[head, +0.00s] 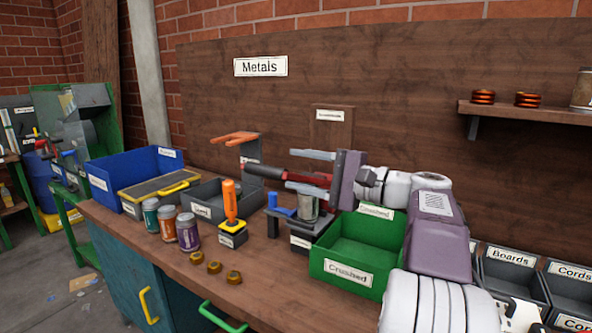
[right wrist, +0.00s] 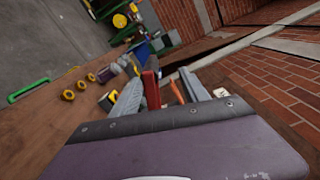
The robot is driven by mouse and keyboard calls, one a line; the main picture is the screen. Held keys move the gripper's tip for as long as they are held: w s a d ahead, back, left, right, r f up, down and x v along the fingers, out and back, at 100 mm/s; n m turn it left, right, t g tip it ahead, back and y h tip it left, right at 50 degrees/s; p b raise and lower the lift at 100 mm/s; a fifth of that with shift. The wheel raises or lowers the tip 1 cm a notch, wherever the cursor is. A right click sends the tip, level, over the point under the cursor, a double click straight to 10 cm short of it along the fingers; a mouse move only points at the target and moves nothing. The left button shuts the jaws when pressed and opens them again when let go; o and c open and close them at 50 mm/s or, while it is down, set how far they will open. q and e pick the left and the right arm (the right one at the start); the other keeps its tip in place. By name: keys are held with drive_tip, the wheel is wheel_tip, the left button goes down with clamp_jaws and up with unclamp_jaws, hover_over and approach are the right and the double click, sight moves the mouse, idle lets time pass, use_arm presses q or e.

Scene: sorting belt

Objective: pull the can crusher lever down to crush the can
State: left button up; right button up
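The can crusher (head: 307,240) stands on the bench left of the green bin. Its red lever (head: 305,177) has a black handle (head: 262,171) pointing left, and is raised, roughly level. A grey can (head: 307,208) sits upright in the crusher under the lever; the gripper partly hides this area. My right gripper (head: 309,172) comes in from the right, with one finger above and one below the lever. In the right wrist view the fingers are apart, with the red lever (right wrist: 152,88) between them, close to the left finger and with a gap to the other. My left gripper is not in view.
The green bin (head: 340,262) labelled Crushed stands beneath my right arm. A screwdriver in a stand (head: 231,210), a teal can (head: 151,216), an orange can (head: 168,222), a purple can (head: 188,232) and brass nuts (head: 214,267) stand to the left. A shelf (head: 530,112) juts out at upper right.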

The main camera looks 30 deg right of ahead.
drive_tip(key=v, duration=0.9)
drive_tip(key=shift+s, duration=0.4)
drive_tip(key=shift+d, duration=0.15)
